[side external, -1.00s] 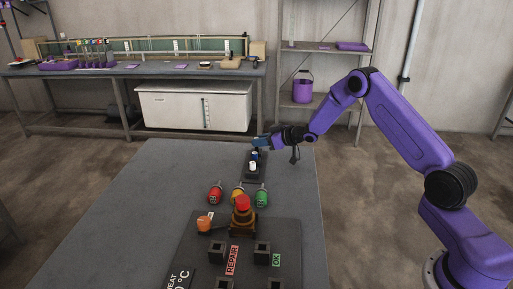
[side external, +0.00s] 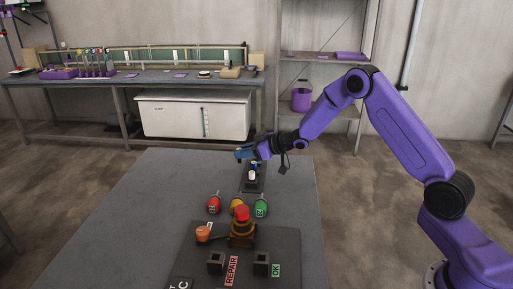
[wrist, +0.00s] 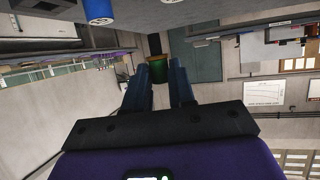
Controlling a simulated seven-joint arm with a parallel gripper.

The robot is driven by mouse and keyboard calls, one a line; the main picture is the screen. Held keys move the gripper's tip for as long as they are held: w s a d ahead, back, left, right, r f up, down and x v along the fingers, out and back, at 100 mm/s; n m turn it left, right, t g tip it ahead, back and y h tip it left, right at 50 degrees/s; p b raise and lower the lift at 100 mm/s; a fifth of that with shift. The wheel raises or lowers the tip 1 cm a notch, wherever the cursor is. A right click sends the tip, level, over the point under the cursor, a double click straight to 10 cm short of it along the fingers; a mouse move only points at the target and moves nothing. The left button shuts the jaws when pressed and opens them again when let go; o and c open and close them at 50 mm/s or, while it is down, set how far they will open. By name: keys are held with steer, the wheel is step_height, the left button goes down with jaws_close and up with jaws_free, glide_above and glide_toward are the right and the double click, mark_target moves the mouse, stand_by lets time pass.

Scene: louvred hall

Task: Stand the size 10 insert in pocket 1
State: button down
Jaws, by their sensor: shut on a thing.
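My gripper (side external: 242,153) is level above the table's far end, beyond and left of the dark rack (side external: 251,186). In the wrist view its two blue-grey fingers (wrist: 160,80) are closed on a small green piece with an orange-brown end, the held insert (wrist: 158,69). I cannot read a size on it. In the side view the fingers hide it. A blue insert (side external: 255,165) and a white insert (side external: 252,175) stand in the rack. A blue cylinder (wrist: 98,8) also shows in the wrist view. I cannot tell which pocket is pocket 1.
The table's left side (side external: 150,220) is clear.

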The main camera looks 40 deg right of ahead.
steer(key=s+a+r+n+g+y, duration=0.2)
steer(key=s+a+n, duration=0.1)
steer(key=s+a, duration=0.55)
steer(key=s+a+r+n+g+y, duration=0.2)
steer(key=s+a, duration=0.4)
steer(key=a, duration=0.6)
steer(key=s+a+r+n+g+y, duration=0.1)
steer(key=s+a+n+g, duration=0.3)
steer(key=s, duration=0.6)
steer(key=s+a+r+n+g+y, duration=0.15)
steer(key=s+a, duration=0.35)
steer(key=s, duration=0.5)
steer(key=shift+f, duration=3.7)
steer(key=shift+f, duration=0.2)
steer(key=shift+f, duration=0.9)
steer(key=c, duration=0.9)
jaws_free()
